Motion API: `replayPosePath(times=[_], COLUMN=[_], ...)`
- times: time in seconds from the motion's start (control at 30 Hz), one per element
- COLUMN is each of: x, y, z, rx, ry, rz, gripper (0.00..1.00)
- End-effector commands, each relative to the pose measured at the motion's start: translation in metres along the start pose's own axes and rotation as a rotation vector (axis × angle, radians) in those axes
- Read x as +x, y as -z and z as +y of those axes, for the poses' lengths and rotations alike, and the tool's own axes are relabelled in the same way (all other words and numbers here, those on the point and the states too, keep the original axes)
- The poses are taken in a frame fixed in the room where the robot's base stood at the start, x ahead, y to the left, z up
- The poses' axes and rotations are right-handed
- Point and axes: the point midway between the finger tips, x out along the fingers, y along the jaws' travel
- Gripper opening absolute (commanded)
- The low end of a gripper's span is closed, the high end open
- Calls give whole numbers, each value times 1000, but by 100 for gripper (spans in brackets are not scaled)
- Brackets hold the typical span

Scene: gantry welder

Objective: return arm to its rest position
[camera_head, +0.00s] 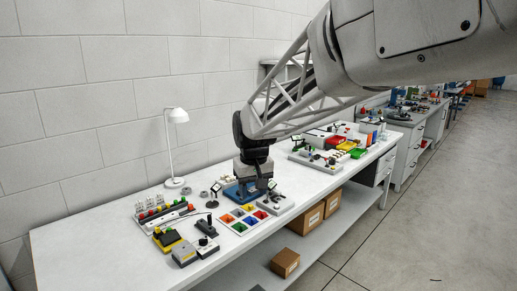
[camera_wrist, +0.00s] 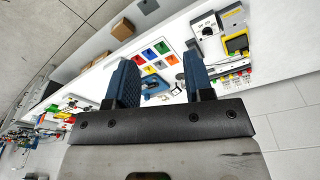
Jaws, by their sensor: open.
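My gripper (camera_head: 262,183) hangs from my arm above the white workbench (camera_head: 95,232), close to its middle, in the head view. It overlaps a blue-based device (camera_head: 232,193) there; the exact height between them is hard to tell. In the wrist view my gripper (camera_wrist: 158,60) shows two dark blue fingers spread wide apart. Nothing is held between them. The bench and its small objects show beyond the fingers. My arm reaches in from the upper right of the head view.
A white desk lamp (camera_head: 176,117) stands by the wall. A tray of coloured squares (camera_head: 243,218), a yellow-and-black device (camera_head: 167,240) and a grey box (camera_head: 184,254) lie near the front. Cardboard boxes (camera_head: 285,263) sit on the lower shelf. The floor at right is clear.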

Motion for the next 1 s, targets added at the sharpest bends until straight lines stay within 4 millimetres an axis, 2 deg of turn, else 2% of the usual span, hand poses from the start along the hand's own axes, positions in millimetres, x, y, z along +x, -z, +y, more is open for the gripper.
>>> replayPosePath(times=[0.03,0.4,0.7,1.0], x=[-6,-27,-32,-26], y=[-15,-117,-201,-284], z=[7,43,60,67], rx=[15,121,206,290], ry=[-2,-16,-29,-43], rz=[6,36,59,82], gripper=[48,48,48,48])
